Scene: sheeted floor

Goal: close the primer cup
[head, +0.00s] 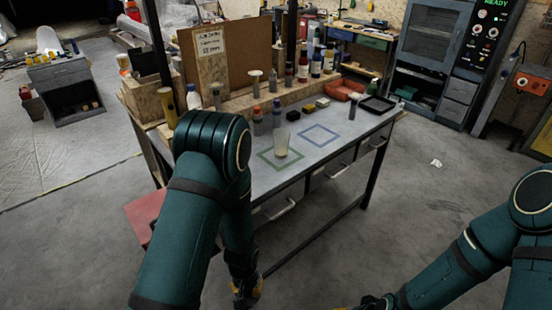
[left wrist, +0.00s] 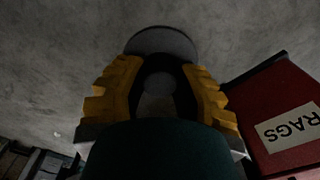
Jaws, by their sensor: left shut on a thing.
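A clear cup (head: 282,143) with pale contents at its bottom stands upright inside the green square outline on the workbench (head: 262,185). Its top shows no lid. My left gripper (head: 247,291) hangs low in front of the bench, well below and apart from the cup. In the left wrist view its yellow fingers are shut on a grey round disc (left wrist: 160,42), which looks like a lid. My right gripper (head: 372,303) shows only in part at the bottom edge of the head view, away from the bench; its fingers are cut off.
A blue square outline (head: 320,135) on the bench is empty. Several bottles (head: 303,65) line the bench's back, with a black tray (head: 377,104) and a red tray (head: 343,89) at the far right. A red bin marked RAGS (left wrist: 280,115) stands beside my left gripper.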

